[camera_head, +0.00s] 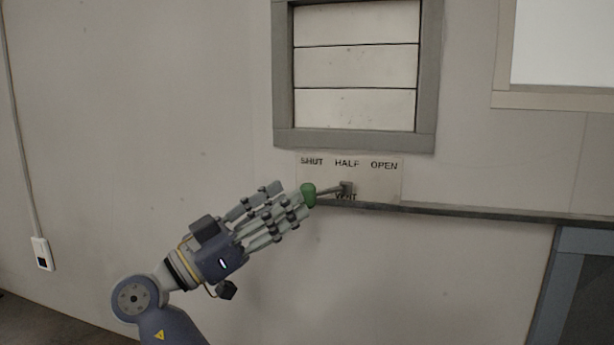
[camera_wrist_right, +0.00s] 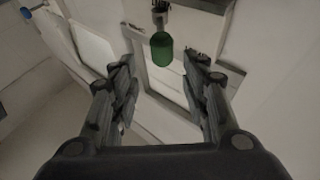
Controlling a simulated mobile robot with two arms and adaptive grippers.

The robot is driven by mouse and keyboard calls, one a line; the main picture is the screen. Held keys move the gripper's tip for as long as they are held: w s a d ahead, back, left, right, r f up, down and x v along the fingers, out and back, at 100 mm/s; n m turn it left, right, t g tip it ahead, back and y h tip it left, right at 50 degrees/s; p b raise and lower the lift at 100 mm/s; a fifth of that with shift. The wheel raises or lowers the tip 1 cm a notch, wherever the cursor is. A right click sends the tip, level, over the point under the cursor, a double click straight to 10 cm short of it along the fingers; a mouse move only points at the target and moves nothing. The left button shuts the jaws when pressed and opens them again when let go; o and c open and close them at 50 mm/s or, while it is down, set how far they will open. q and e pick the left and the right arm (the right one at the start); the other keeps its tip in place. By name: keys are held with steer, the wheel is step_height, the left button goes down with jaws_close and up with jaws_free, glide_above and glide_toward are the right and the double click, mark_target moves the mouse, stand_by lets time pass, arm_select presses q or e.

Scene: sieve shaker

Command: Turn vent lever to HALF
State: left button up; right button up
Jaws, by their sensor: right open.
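The vent lever has a green knob (camera_head: 308,194) on a thin grey arm that runs left from a pivot block (camera_head: 346,187). It points left, on the SHUT side of the label plate (camera_head: 375,170), which reads SHUT, HALF, OPEN above VENT. My right gripper (camera_head: 292,200) is open, with its fingertips close to the knob. In the right wrist view the green knob (camera_wrist_right: 161,50) lies beyond the fingertips, in line with the gap between the two finger groups. I cannot tell whether a finger touches it. My left gripper is not in view.
A grey-framed louvre vent (camera_head: 355,68) with shut white slats is above the plate. A dark rail (camera_head: 480,215) runs right from the plate along the wall. A blue-grey frame (camera_head: 560,270) stands at lower right.

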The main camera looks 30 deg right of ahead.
mark_target(308, 184)
steer(key=p+x, duration=0.1)
steer(key=x, duration=0.4)
steer(key=shift+w+f+p, duration=0.1)
steer(key=shift+w+p, duration=0.15)
steer(key=shift+p, duration=0.15)
steer(key=shift+d+r, duration=0.2)
steer(key=shift+d, duration=0.35)
steer(key=shift+f, duration=0.1)
steer(key=shift+c, duration=0.8)
jaws_close()
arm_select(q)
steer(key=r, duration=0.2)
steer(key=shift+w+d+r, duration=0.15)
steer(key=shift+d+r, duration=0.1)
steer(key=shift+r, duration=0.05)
